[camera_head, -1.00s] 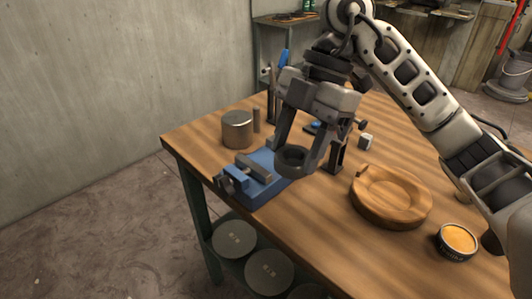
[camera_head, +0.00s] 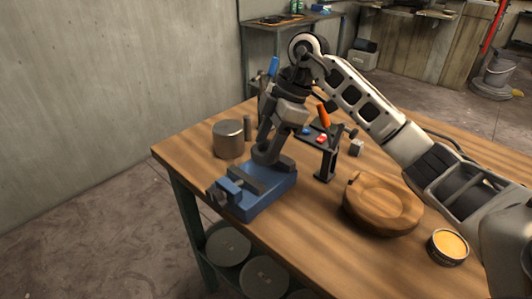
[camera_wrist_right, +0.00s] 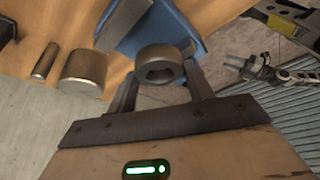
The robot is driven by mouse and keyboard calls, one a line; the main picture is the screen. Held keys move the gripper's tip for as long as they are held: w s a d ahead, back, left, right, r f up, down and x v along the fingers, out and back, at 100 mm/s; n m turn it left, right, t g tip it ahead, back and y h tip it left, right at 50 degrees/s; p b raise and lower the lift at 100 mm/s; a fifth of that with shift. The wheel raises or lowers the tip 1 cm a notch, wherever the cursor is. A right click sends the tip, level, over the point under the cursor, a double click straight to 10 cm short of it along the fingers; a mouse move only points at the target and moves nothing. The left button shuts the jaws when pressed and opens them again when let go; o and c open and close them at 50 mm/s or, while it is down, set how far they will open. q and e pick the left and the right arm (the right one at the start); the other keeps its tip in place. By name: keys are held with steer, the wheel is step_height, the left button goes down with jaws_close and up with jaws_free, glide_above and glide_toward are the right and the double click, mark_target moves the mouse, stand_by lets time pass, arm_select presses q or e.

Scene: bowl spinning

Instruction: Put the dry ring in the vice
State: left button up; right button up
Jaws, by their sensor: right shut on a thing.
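The dark grey ring (camera_head: 263,157) is in my right gripper (camera_head: 271,142), whose fingers are shut on it. In the wrist view the ring (camera_wrist_right: 158,54) sits between the two fingertips (camera_wrist_right: 160,78), its hole facing the camera. The blue vice (camera_head: 262,200) stands near the table's left front edge, its grey jaws beneath and beside the ring. The vice (camera_wrist_right: 180,28) also shows behind the ring in the wrist view. I cannot tell whether the ring touches the jaws. My left gripper is not in view.
A metal cylinder (camera_head: 228,141) and a thin rod (camera_head: 247,128) stand behind the vice. A tool rack (camera_head: 327,157) with an orange-handled tool (camera_head: 323,116) stands to its right.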

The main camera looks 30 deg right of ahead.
steer(key=shift+w+d+f, duration=0.1)
steer(key=shift+w+f, duration=0.6)
steer(key=shift+f, duration=0.1)
step_height(320, 180, down, 3)
steer(key=shift+w+f+p, duration=0.1)
steer(key=shift+f+p, duration=0.05)
steer(key=shift+p, duration=0.25)
steer(key=o, duration=0.9)
steer(key=shift+d, duration=0.1)
steer(key=v, duration=1.2)
steer(key=shift+b, duration=0.3)
steer(key=shift+f, duration=0.1)
